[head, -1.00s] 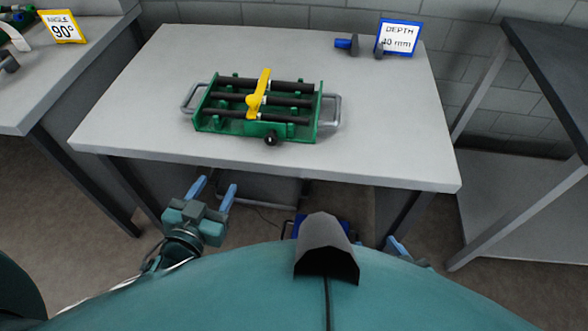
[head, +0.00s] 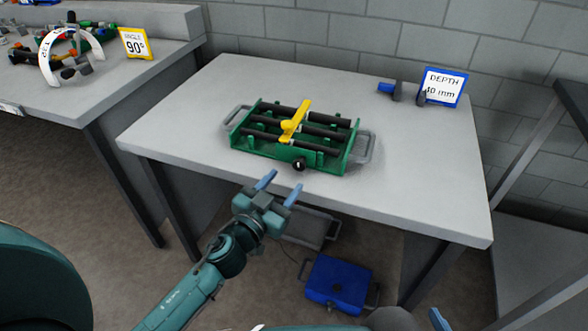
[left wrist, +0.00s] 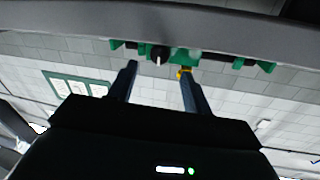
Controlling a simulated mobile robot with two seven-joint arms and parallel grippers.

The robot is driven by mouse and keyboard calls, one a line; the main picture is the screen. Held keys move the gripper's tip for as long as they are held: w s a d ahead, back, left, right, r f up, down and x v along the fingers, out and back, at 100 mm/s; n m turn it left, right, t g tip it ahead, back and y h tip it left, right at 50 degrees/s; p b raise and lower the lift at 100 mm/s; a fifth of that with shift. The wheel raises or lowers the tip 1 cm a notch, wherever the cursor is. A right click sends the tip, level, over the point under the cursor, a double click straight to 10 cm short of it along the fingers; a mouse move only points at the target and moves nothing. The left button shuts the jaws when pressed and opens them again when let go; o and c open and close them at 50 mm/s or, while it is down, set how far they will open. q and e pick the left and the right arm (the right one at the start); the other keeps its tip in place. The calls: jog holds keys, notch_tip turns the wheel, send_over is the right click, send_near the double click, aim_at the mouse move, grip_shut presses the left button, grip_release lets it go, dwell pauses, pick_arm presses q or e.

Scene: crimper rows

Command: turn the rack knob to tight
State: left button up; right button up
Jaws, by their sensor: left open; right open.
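The green rack (head: 345,158) sits on the grey table, with dark rods lying across it and a yellow bar (head: 296,121) over them. A round black knob (head: 299,164) is on the rack's front side; a pale mark shows on the knob (left wrist: 160,54) in the left wrist view. My left gripper (head: 279,183) is open and empty, in front of the table's front edge and apart from the rack. In the left wrist view its fingers (left wrist: 158,82) point towards the rack's front. My right gripper (head: 438,318) shows only as a blue fingertip at the bottom edge.
The table (head: 420,200) is clear around the rack. A blue "DEPTH 40 mm" sign (head: 443,87) and a blue-and-grey tool (head: 395,89) stand at the back right. A yellow "ANGLE 90°" sign (head: 136,43) is on the left bench. A blue case (head: 338,283) lies below.

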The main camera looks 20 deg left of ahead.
aim_at(298, 167)
pick_arm(q)
jog(key=x, duration=0.5)
jog(key=shift+w, duration=0.15)
jog(key=shift+c, duration=0.4)
jog(key=c, duration=0.9)
